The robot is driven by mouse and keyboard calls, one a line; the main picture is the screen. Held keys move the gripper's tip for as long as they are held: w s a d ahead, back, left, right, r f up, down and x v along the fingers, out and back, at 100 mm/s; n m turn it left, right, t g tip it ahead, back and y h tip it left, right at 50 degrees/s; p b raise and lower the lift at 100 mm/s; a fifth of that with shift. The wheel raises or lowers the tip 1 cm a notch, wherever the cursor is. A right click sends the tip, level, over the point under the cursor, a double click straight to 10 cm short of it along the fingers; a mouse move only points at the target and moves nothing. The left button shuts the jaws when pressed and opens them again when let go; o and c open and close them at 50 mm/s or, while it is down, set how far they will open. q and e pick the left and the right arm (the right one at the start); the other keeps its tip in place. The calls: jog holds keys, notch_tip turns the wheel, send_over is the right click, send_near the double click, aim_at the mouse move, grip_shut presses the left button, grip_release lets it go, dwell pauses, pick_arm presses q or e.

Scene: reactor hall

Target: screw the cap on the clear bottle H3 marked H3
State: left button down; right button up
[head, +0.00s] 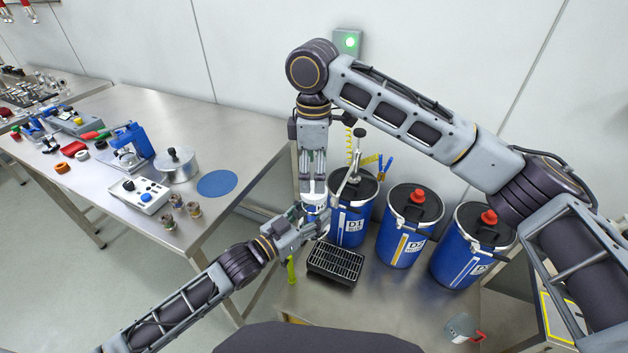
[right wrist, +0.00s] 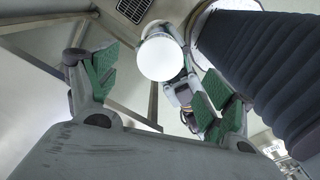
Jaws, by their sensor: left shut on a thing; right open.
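My left gripper (head: 318,225) is shut on the bottle, which is mostly hidden between its fingers and under the cap. The white cap (head: 315,200) is at the top of the held bottle, just below my right gripper (head: 314,186). In the right wrist view the cap (right wrist: 160,57) shows as a plain white disc seen from above. The open green-padded fingers of my right gripper (right wrist: 160,82) stand apart around it without visible contact. The H3 mark cannot be read, and how tightly the cap sits cannot be told.
Three blue drums (head: 345,215), (head: 405,230), (head: 470,250) stand close to the right of the grippers. A black grated tray (head: 336,262) lies just below on the steel bench. The left bench (head: 245,150) carries a blue disc (head: 217,184), a pot (head: 175,164) and tools.

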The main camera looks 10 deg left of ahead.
notch_tip(320, 180, up, 7)
dwell(0.4)
jog(key=shift+f, duration=0.1)
dwell(0.5)
